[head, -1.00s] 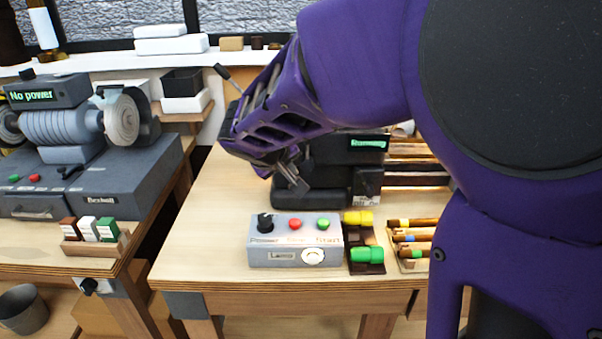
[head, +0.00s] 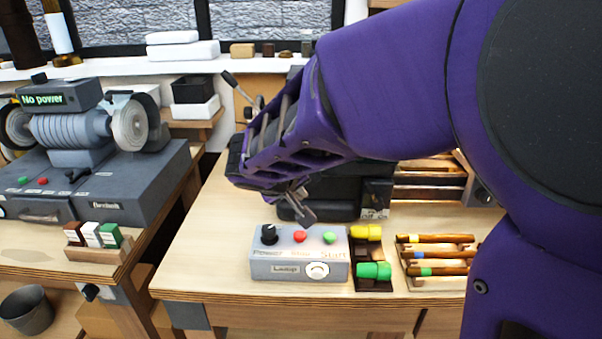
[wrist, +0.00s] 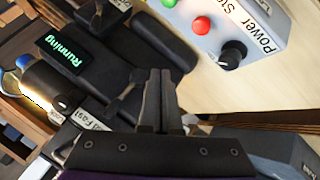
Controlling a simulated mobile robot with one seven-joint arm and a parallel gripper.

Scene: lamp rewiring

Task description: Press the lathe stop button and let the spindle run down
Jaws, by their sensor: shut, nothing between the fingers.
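The grey control box (head: 318,262) stands near the bench's front edge. It has a black power knob (head: 268,235), a red stop button (head: 300,237) and a green start button (head: 329,237). The red button (wrist: 201,25) also shows in the wrist view. The dark lathe (head: 345,178) stands behind the box, partly hidden by my arm. Its display (wrist: 62,55) reads "Running" in the wrist view. My gripper (head: 305,210) is shut and empty, fingers pointing down, above and behind the red button and apart from it.
Yellow (head: 366,232) and green (head: 374,271) cylindrical pieces lie right of the box, beside a rack of wooden rods (head: 436,255). A grinder-like machine (head: 75,130) reading "No power" stands on the left bench. The bench left of the box (head: 215,240) is clear.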

